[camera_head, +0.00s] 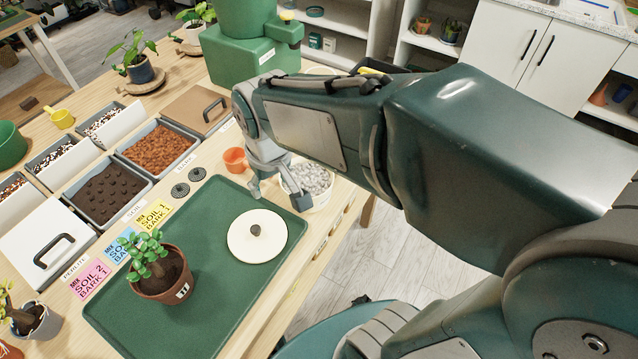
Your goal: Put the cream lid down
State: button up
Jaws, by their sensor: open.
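The round cream lid (257,241) with a small dark grey knob lies flat on the green mat (200,314), towards its right side. My gripper (279,198) is open above the far right corner of the mat, beyond the lid and apart from it. Its fingers point down, one on the left and one in front of a white bowl of grey-white pebbles (308,177). Nothing shows held between the fingers. The arm hides part of the bench behind the gripper.
A potted jade plant (161,272) stands on the mat left of the lid. An orange cup (235,160) stands close behind the gripper. Bins of bark (158,147) and soil (107,192) line the bench's left. A green machine (240,58) stands at the back. The mat's front is clear.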

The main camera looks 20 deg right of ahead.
jog(key=s+d+r+m+t, duration=0.2)
jog(key=s+d+r, duration=0.3)
jog(key=s, duration=0.4)
jog(key=shift+d+r+t, duration=0.35)
jog(key=shift+d+t, duration=0.1)
jog(key=shift+t, duration=0.25)
